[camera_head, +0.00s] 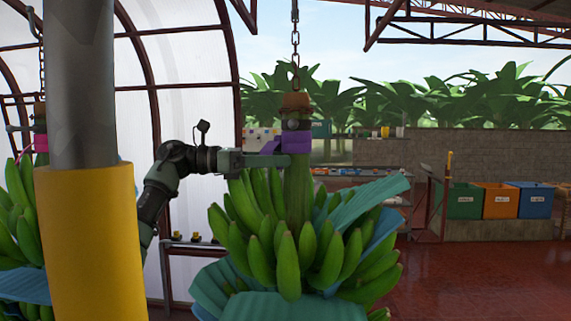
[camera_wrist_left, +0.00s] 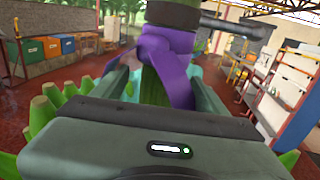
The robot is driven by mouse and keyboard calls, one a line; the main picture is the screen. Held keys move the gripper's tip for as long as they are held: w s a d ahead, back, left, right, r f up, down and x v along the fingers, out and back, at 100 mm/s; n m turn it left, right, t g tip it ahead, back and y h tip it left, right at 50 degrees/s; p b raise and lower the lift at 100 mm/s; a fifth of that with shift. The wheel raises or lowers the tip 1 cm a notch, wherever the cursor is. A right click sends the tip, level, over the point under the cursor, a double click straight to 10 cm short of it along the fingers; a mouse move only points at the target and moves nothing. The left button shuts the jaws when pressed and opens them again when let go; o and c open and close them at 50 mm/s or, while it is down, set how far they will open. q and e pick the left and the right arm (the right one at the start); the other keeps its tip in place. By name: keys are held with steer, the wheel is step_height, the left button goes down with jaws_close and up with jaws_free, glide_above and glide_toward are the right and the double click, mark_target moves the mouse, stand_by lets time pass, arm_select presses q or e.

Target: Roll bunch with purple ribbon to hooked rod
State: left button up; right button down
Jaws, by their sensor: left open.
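A green banana bunch (camera_head: 265,235) hangs upright by its stem from a chain (camera_head: 295,45), with blue-green sheets around it. A purple ribbon (camera_head: 296,142) is wrapped around its stem; it also shows in the left wrist view (camera_wrist_left: 165,60), large and close. My left gripper (camera_head: 275,159) is open at the stem, just below the ribbon. In the wrist view its fingers stand on either side of the stem; I cannot tell if they touch it. A thin upright rod with a yellow top (camera_head: 447,165) stands at the right; no hook can be made out. My right gripper is not in view.
Another bunch (camera_head: 22,225) with a pink ribbon (camera_head: 40,143) hangs at far left, partly behind a thick grey and yellow column (camera_head: 88,240). Green (camera_head: 463,202), orange (camera_head: 500,202) and blue (camera_head: 536,202) bins stand at right. The red floor (camera_head: 470,275) before them is clear.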

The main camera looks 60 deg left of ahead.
arm_select(q)
glide_above(251, 191)
steer(key=shift+w+a+b, duration=0.1)
steer(key=shift+a+b, duration=0.15)
steer(key=shift+b, duration=0.2)
stand_by(0.4)
